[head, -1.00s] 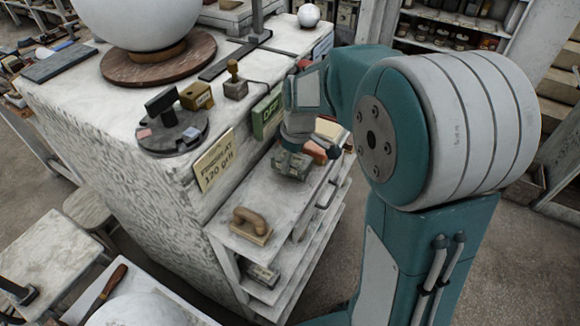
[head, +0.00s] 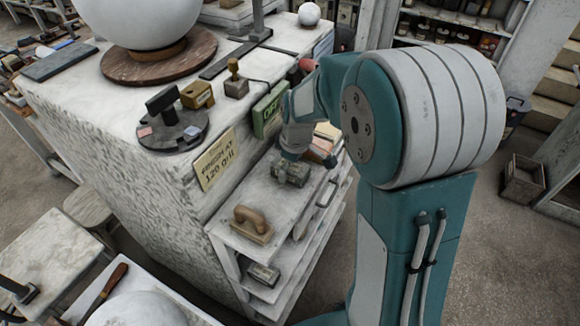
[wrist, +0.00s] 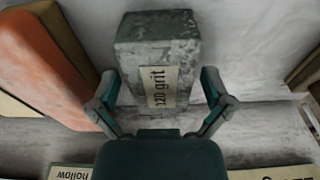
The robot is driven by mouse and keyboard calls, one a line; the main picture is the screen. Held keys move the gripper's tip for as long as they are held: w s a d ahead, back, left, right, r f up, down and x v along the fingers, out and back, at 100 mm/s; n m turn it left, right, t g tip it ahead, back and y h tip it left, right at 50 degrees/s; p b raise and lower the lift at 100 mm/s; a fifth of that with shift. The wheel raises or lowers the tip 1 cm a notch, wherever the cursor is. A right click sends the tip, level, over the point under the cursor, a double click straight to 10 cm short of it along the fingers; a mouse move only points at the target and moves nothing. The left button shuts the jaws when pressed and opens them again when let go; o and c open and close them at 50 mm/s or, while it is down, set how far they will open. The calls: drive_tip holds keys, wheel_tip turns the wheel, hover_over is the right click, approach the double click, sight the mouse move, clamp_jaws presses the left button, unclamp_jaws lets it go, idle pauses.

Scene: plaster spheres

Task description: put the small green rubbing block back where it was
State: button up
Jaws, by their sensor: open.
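The small grey-green rubbing block (head: 291,172) sits on the upper side shelf (head: 268,195) of the plaster-covered bench. My gripper (head: 294,158) is at the block on this shelf. In the wrist view my gripper (wrist: 160,92) is open, with one finger on each side of the block's near end. A small gap shows by the right finger; contact at the left finger cannot be told. The block's underside is hidden.
A wooden-handled float (head: 251,224) lies nearer on the same shelf. An orange block (wrist: 45,70) stands close left of the rubbing block in the wrist view. Open floor (head: 520,260) lies to the right.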

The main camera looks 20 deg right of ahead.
sight(296, 168)
wheel_tip(296, 168, up, 12)
drive_tip(key=s+d, duration=0.1)
drive_tip(key=s+r+m+t, duration=0.1)
drive_tip(key=s+m, duration=0.3)
drive_tip(key=s, duration=0.6)
drive_tip(key=s+a+r+m+t+h, duration=0.1)
drive_tip(key=s+m, duration=0.4)
drive_tip(key=s, duration=0.5)
drive_tip(key=r+t, duration=0.1)
drive_tip(key=t, duration=0.1)
drive_tip(key=shift+r+t, duration=0.25)
drive_tip(key=shift+t, duration=0.05)
